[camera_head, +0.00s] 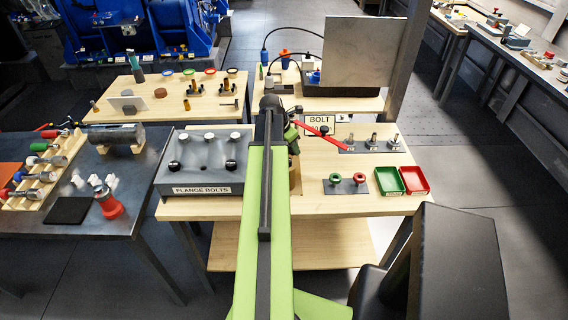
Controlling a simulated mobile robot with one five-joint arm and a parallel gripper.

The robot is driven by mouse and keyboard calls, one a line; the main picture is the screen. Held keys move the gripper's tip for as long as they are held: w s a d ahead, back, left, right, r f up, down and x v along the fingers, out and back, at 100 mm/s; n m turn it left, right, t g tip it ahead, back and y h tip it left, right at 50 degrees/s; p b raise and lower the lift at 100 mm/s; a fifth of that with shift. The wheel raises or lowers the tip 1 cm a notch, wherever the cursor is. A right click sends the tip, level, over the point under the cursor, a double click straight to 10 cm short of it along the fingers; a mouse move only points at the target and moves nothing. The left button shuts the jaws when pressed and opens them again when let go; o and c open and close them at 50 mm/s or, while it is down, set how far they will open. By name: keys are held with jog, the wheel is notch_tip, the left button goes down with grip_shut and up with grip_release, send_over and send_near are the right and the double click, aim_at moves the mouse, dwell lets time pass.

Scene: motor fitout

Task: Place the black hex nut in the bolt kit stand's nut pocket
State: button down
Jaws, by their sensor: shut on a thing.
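My green arm reaches forward over the wooden table, and my gripper (322,134) is at its far end, to the right of the arm, in front of the BOLT sign. Its slim red part slants down to the right. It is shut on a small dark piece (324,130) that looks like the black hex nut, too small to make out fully. The bolt kit stand (352,149), a grey plate with several upright metal bolts, is just right of the gripper. I cannot make out its nut pocket; the gripper covers part of the plate's left end.
Nearer on the table are a grey plate with two green-and-red pieces (347,184), a green tray (388,181) and a red tray (414,180). The FLANGE BOLTS box (208,163) is left of my arm. A grey panel (359,52) and post stand behind.

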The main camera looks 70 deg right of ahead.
jog(key=w+f, duration=0.1)
jog(key=w+d+f+b, duration=0.1)
jog(key=w, duration=0.1)
jog(key=shift+d+f, duration=0.15)
jog(key=shift+f, duration=0.1)
jog(key=shift+w, duration=0.35)
notch_tip(320, 180, down, 4)
jog(key=b, duration=0.4)
jog(key=shift+f+b, duration=0.2)
jog(key=shift+b, duration=0.1)
jog(key=shift+r, duration=0.2)
jog(key=shift+f, duration=0.1)
jog(key=c, duration=1.5)
grip_release()
jog(key=shift+f, duration=0.1)
jog(key=shift+o, duration=1.1)
